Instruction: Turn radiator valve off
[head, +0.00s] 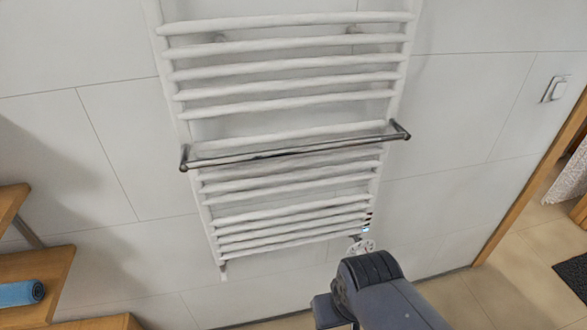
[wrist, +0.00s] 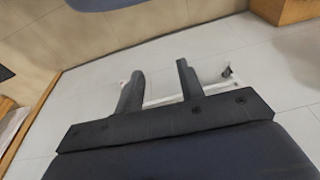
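The white towel radiator (head: 290,132) hangs on the tiled wall in the head view. Its small white valve (head: 362,247) is at the lower right corner, just above my dark arm. In the wrist view my gripper (wrist: 160,67) is open, with its two grey fingers apart and nothing visible held between them. Part of the white radiator (wrist: 163,98) shows behind and between the fingers there. I cannot clearly make out the valve in the wrist view. In the head view my arm's dark housing is below the valve, and the fingers are hidden.
A metal towel bar (head: 290,150) runs across the radiator. Wooden shelves (head: 35,275) with a blue rolled towel (head: 22,293) stand at the left. A wall switch (head: 555,88) and a wooden door frame (head: 530,185) are at the right. Bare floor (head: 500,300) shows at the lower right.

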